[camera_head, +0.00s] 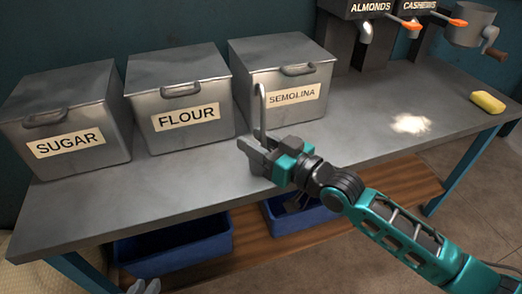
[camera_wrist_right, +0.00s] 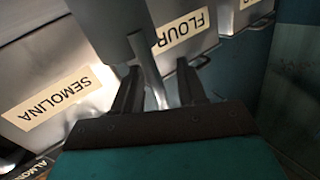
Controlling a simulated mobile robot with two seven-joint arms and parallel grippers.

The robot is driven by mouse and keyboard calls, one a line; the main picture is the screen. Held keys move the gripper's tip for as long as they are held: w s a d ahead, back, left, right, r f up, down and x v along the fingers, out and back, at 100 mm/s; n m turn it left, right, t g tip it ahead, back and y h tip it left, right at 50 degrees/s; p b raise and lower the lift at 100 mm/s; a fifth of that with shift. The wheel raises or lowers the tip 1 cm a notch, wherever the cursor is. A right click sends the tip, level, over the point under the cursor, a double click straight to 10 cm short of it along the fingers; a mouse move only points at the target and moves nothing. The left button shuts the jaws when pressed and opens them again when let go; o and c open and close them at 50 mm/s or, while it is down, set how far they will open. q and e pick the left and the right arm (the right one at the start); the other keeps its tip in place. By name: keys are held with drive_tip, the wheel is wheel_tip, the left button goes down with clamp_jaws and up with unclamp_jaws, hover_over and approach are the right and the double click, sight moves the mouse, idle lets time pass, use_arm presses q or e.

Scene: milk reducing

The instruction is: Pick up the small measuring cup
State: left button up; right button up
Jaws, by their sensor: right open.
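The small measuring cup has a long upright handle with a hooked top, and the handle (camera_head: 263,115) shows in front of the semolina bin. In the right wrist view its grey cup body (camera_wrist_right: 104,25) is at the top, cut off by the edge. My right gripper (camera_head: 262,150) is beside the cup at the table's front. In the right wrist view my right gripper (camera_wrist_right: 158,88) is open, with the handle between its two fingers. In the head view the gripper partly hides the cup. What looks like my left gripper's tips (camera_head: 144,287) shows at the bottom edge.
Sugar (camera_head: 68,120), flour (camera_head: 180,95) and semolina (camera_head: 285,85) bins stand along the back of the grey table (camera_head: 340,140). Blue crates (camera_head: 175,250) sit below.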

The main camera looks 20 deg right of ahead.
clamp_jaws()
idle(0.3)
idle(0.3)
